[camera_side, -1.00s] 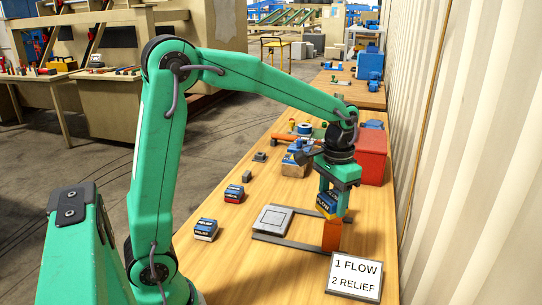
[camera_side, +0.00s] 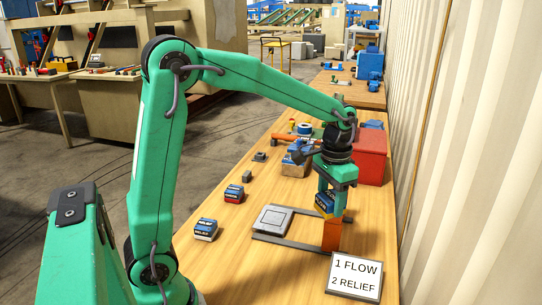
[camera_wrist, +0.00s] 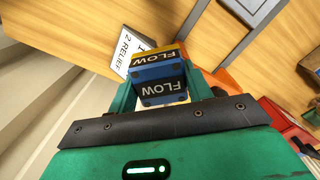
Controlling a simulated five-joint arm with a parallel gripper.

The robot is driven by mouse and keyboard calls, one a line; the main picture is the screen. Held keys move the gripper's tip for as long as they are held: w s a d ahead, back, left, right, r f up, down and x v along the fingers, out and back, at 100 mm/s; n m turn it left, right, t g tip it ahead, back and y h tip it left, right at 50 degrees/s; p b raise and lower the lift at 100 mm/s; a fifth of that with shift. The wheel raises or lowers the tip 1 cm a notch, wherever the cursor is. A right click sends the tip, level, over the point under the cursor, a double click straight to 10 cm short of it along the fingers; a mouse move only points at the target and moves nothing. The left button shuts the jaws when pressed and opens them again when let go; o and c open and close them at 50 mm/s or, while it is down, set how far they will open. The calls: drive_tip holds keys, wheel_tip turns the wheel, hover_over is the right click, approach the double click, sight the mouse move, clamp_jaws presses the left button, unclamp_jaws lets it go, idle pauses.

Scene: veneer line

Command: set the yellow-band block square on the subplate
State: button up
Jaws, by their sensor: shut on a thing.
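The yellow-band block (camera_side: 325,205), blue with a FLOW label, is held between the fingers of my gripper (camera_side: 332,202). In the wrist view the block (camera_wrist: 160,82) shows its FLOW label on two faces, with the yellow band at the far edge. The subplate (camera_side: 272,219), a light grey square plate, lies on the table to the left of the block, apart from it. It shows partly at the top of the wrist view (camera_wrist: 250,8). The block is above table height; whether it touches the orange block below cannot be told.
An orange block (camera_side: 332,235) stands just below my gripper, near dark rails (camera_side: 290,243) on the table. A RELIEF block (camera_side: 205,230) and a red-band block (camera_side: 233,194) sit to the left. A sign (camera_side: 354,277) stands in front; a red box (camera_side: 372,158) is behind.

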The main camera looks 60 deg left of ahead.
drive_tip(key=s+a+f+m, duration=0.3)
drive_tip(key=a+f+m, duration=0.1)
drive_tip(key=a+m, duration=0.4)
drive_tip(key=shift+s+a+f, duration=0.2)
drive_tip(key=shift+a+f, duration=0.15)
drive_tip(key=shift+a, duration=0.8)
drive_tip(key=a+f, duration=0.2)
drive_tip(key=a, duration=0.2)
drive_tip(key=a+f, duration=0.2)
drive_tip(key=a, duration=0.1)
drive_tip(key=a+f, duration=0.3)
drive_tip(key=a, duration=0.1)
drive_tip(key=shift+a, duration=0.35)
drive_tip(key=shift+s+f, duration=0.1)
drive_tip(key=shift+f, duration=0.05)
drive_tip(key=shift+f, duration=1.85)
drive_tip(key=shift+f, duration=0.15)
